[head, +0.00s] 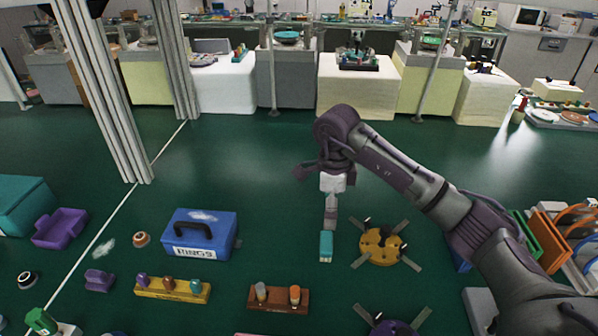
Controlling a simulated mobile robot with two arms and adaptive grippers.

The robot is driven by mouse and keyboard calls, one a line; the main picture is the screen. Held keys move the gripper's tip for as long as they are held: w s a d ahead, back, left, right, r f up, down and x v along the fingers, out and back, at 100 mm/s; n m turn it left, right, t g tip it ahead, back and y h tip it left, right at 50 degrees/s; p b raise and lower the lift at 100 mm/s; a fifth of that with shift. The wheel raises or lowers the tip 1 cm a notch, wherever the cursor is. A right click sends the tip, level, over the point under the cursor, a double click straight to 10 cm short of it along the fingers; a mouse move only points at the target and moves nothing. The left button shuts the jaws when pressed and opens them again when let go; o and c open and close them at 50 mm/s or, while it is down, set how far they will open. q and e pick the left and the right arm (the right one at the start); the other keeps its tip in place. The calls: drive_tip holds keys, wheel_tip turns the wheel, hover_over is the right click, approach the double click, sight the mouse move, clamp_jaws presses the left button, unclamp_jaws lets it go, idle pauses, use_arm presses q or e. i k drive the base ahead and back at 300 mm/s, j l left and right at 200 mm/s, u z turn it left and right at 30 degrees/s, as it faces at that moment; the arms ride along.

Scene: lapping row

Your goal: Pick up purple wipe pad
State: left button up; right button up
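A small purple pad-like piece (98,280) lies on the green surface at lower left, between a blue box and the left side. It looks like the purple wipe pad, but it is too small to be sure. My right gripper (328,178) is at the end of the arm from the right, near the picture's middle, well right of that piece. A white block (333,183), a grey part (330,208) and a teal block (326,246) line up below it. I cannot tell whether the gripper touches or holds them. My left gripper is not in view.
A blue box labelled RINGS (200,238), a purple tray (60,229), a yellow peg rack (172,290), a brown rack (278,298) and a yellow disc fixture (380,246) stand around. Grey posts (106,90) rise at left. The green area beyond is clear.

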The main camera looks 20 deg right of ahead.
sight(99, 282)
drive_tip(key=k+j, duration=0.5)
drive_tip(key=k, duration=0.2)
drive_tip(key=k+j, duration=0.5)
drive_tip(key=k, duration=0.15)
